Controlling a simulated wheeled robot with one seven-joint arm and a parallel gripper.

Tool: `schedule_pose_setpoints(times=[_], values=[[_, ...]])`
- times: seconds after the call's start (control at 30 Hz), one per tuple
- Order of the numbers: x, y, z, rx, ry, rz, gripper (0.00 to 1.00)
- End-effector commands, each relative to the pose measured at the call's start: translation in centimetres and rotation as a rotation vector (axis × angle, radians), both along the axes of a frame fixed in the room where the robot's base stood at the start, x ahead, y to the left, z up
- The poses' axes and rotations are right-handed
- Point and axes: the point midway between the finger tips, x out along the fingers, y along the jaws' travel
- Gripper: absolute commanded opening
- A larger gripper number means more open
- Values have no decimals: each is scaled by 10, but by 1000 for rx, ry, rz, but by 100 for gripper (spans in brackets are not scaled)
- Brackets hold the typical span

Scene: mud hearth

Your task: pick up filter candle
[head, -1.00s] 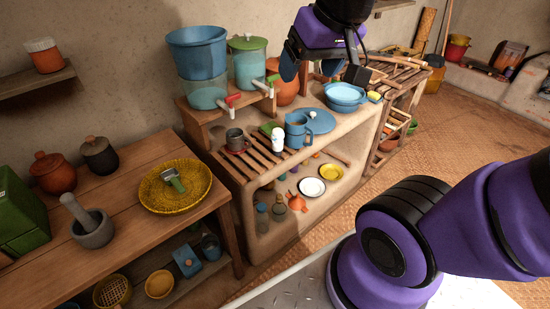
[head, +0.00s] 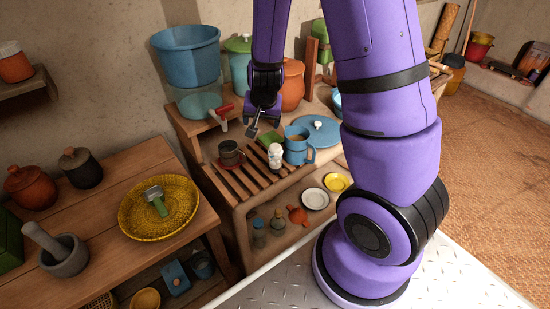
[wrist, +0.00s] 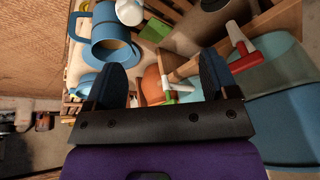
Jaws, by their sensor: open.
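The filter candle, seemingly the small white upright piece with a rounded top (head: 275,157), stands on the slatted wooden rack of the clay counter. In the head view it is between a dark mug (head: 231,153) and a blue mug (head: 297,146). In the wrist view a white rounded piece, seemingly the same candle (wrist: 130,12), is cut by the top edge. My gripper (head: 262,128) is above and behind it, apart from it, by the filter's taps. Its two fingers are spread in the wrist view (wrist: 162,78), with nothing held between them.
A red-handled tap (head: 221,113) juts out left of my gripper, under the blue bucket (head: 187,57). A green item (head: 268,138) lies behind the candle. A blue lid (head: 318,130) lies to the right. A yellow basket (head: 128,217) sits on the left table.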

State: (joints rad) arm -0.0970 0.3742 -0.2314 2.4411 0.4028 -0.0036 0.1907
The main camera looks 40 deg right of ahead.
Motion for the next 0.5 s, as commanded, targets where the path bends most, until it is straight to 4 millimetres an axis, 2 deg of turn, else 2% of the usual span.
schedule_pose_setpoints(times=[0.03,0.2,0.3,0.5], values=[[0,-6,-19,-20,16,-26,80],[0,-25,-60,-81,28,-97,80],[-2,-33,-75,-107,30,-121,80],[-2,-40,-91,-128,35,-141,80]])
